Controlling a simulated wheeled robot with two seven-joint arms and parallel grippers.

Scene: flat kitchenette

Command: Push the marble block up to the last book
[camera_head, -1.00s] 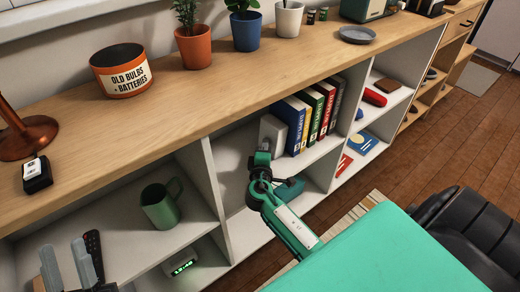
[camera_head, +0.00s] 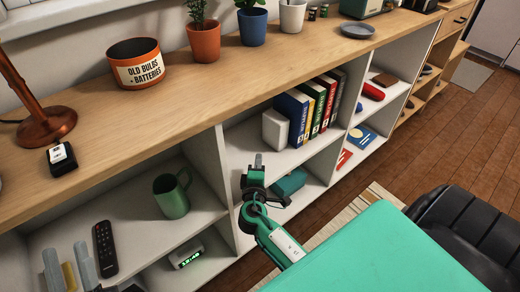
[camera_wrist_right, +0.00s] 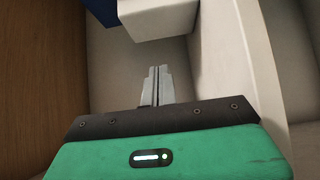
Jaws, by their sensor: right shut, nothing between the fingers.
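The pale marble block (camera_head: 275,130) stands upright on the upper middle shelf, at the left end of a row of books. It sits right beside the blue book (camera_head: 297,122); any gap is too small to tell. In the right wrist view the block (camera_wrist_right: 157,18) is at the top, with the blue book (camera_wrist_right: 100,10) at its left. My right gripper (camera_head: 257,160) is shut and empty, in front of and below the block, apart from it. Its fingertips show in the wrist view (camera_wrist_right: 158,70). My left gripper (camera_head: 67,258) is open at the lower left.
White shelf dividers (camera_head: 228,180) bound the compartment on the left. A teal item (camera_head: 288,183) sits on the lower shelf near my right gripper. A black chair (camera_head: 465,225) stands right.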

